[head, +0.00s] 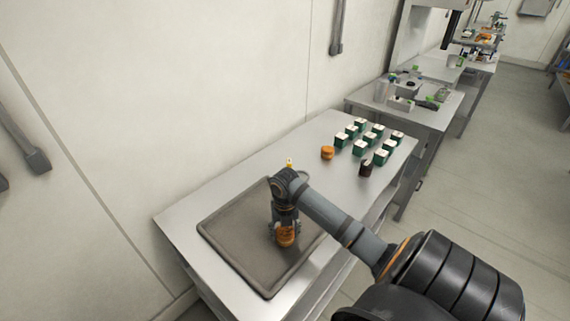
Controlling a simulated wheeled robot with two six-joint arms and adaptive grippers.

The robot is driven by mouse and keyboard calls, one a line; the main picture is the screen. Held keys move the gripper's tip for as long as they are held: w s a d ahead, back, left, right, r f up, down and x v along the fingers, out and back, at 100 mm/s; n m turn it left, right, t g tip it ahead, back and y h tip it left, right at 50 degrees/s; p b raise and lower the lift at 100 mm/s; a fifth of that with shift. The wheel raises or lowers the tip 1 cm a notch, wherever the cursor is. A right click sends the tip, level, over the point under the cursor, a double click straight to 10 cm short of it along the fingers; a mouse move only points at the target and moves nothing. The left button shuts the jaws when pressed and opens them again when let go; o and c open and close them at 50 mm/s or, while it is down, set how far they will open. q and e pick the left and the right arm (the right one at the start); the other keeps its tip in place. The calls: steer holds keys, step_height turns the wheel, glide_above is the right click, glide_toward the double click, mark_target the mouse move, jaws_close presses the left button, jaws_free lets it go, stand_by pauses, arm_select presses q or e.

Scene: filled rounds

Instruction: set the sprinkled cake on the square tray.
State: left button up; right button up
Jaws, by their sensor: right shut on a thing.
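The square tray (230,245) is a flat grey-brown tray with a raised rim at the near left end of the steel table. My right gripper (285,230) points down over the right part of the tray. It is shut on a small round orange-brown cake (286,239), low over the tray surface. I cannot tell whether the cake touches the tray, and sprinkles are too small to make out. The gripper hides the cake's top. My left gripper is not in view.
Another orange round cake (327,153) and a dark brown piece (366,169) stand farther along the table (255,165). Several green boxes with white tops (360,148) stand in rows at the far end. A small yellow item (289,163) shows behind my arm.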

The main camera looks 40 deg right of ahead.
mark_target(285, 229)
steer(key=o, duration=0.5)
steer(key=shift+f, duration=0.2)
steer(key=shift+o, duration=1.3)
steer(key=shift+r, duration=0.45)
step_height(285, 229, up, 9)
steer(key=shift+w+r+b, duration=0.1)
steer(key=shift+r+b, duration=0.05)
steer(key=shift+b, duration=0.75)
arm_select(q)
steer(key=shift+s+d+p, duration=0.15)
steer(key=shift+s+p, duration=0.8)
steer(key=shift+p, duration=0.05)
arm_select(e)
step_height(285, 229, up, 2)
steer(key=shift+r, duration=0.15)
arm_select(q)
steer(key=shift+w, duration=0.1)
